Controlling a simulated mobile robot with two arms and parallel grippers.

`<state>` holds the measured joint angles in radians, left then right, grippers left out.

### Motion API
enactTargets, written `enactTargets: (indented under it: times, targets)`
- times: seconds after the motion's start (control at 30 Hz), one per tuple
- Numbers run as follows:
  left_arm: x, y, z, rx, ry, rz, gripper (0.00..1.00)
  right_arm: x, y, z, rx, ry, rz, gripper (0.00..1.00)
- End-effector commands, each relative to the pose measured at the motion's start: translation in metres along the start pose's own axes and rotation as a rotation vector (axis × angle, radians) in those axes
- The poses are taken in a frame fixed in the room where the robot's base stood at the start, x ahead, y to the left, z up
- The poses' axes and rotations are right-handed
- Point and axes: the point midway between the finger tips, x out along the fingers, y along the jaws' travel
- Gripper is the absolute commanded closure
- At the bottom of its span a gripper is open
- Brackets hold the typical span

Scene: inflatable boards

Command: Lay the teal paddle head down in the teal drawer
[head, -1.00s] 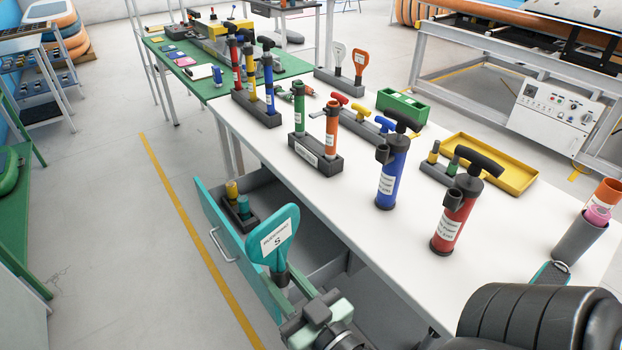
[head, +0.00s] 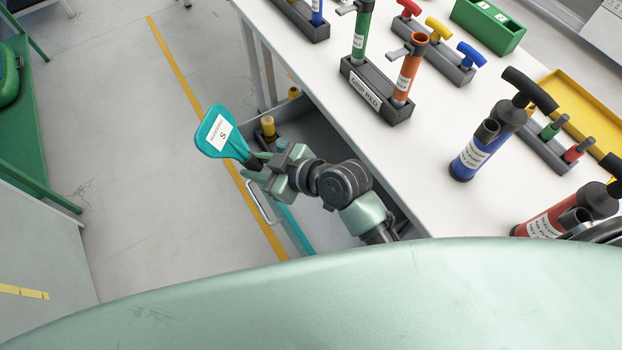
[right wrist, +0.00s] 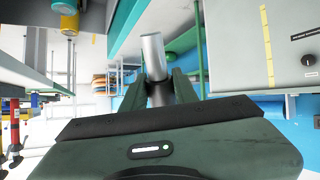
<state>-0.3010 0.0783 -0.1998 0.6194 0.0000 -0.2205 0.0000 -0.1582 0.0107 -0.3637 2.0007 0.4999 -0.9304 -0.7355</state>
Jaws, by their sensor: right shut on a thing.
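The teal paddle (head: 221,134) has a flat teal head with a white label marked S. In the head view its head points to the upper left, beyond the drawer front, with floor behind it. My right gripper (head: 258,168) is shut on the paddle below the head, near its dark collar. In the right wrist view the fingers (right wrist: 159,90) close around a grey cylindrical part (right wrist: 153,55). The teal drawer (head: 297,232) stands open under the bench; my right arm hides much of its inside. My left gripper is not in view.
A yellow-topped cylinder (head: 268,126) and a teal one (head: 281,144) stand at the drawer's far end. Pumps, including a blue one (head: 480,150), and a dark rack (head: 375,95) stand on the white bench (head: 400,160). Floor left of the drawer is clear.

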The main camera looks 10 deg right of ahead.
Motion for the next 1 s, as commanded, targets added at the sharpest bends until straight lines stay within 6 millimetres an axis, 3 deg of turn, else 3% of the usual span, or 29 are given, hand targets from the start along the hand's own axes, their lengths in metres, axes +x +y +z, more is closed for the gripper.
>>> enactTargets:
  times: [0.03,0.2,0.33,0.47,0.63,0.73,1.0]
  targets:
    - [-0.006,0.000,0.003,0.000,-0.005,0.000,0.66,0.014,-0.007,-0.008,-0.080,-0.042,-0.101,1.00]
    - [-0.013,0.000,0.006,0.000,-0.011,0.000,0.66,0.041,-0.039,-0.002,-0.372,-0.185,-0.425,1.00]
    - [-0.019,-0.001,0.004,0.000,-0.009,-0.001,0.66,0.049,-0.053,0.009,-0.649,-0.270,-0.650,1.00]
    - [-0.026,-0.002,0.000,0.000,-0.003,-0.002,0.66,0.044,-0.054,0.028,-0.977,-0.325,-0.854,1.00]
    - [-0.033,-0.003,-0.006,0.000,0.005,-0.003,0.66,0.023,-0.034,0.049,-1.351,-0.327,-1.017,1.00]
    - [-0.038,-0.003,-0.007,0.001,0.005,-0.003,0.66,0.004,-0.012,0.057,-1.558,-0.305,-1.078,1.00]
    - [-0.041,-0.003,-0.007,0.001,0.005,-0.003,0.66,-0.030,0.041,0.102,-2.011,-0.148,-1.204,1.00]
